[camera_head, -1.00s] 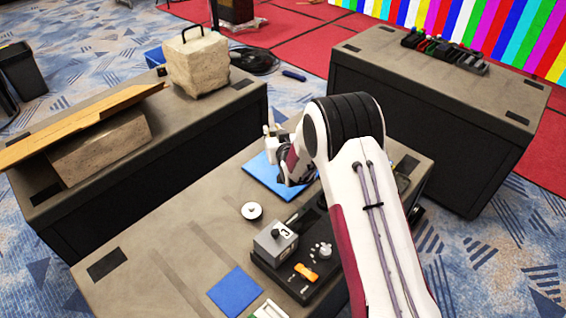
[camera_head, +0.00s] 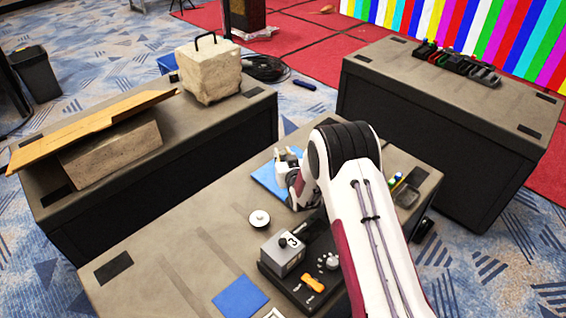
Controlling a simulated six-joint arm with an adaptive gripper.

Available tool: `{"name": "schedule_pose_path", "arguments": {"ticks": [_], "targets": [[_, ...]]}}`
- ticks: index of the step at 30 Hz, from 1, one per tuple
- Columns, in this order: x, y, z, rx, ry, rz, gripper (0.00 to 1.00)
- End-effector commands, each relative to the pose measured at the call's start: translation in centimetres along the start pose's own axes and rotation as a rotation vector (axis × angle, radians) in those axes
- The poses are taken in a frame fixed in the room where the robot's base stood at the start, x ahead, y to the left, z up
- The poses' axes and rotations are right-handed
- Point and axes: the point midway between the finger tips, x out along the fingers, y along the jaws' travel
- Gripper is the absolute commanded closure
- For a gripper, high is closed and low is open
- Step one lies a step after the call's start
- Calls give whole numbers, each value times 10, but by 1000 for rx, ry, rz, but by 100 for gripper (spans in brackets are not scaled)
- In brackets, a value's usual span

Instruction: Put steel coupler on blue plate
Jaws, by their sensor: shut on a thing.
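A flat blue plate (camera_head: 264,177) lies toward the back of the near table, partly covered by my arm. My gripper (camera_head: 295,192) is low at this plate's right edge, largely hidden behind my own wrist. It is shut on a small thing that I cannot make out. I cannot pick out the steel coupler for certain anywhere in view. A second blue square (camera_head: 240,297) lies flat and empty near the table's front. A white piece (camera_head: 288,158) shows at the far side of my wrist; whether it stands on the plate is unclear.
A black tray (camera_head: 300,293) holds a grey box (camera_head: 283,254), an orange part (camera_head: 314,284) and small knobs. The table's left part is clear. Other tables stand behind, one with a stone block (camera_head: 209,72).

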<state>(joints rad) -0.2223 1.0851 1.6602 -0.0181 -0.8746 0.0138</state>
Motion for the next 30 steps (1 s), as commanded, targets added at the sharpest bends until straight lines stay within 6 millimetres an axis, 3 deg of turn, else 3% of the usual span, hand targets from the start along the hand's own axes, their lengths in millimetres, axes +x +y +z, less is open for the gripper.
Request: {"name": "schedule_pose_path", "arguments": {"ticks": [15,30], "targets": [[10,0,34,0,0,0,100],[12,0,38,0,1,0,100]]}}
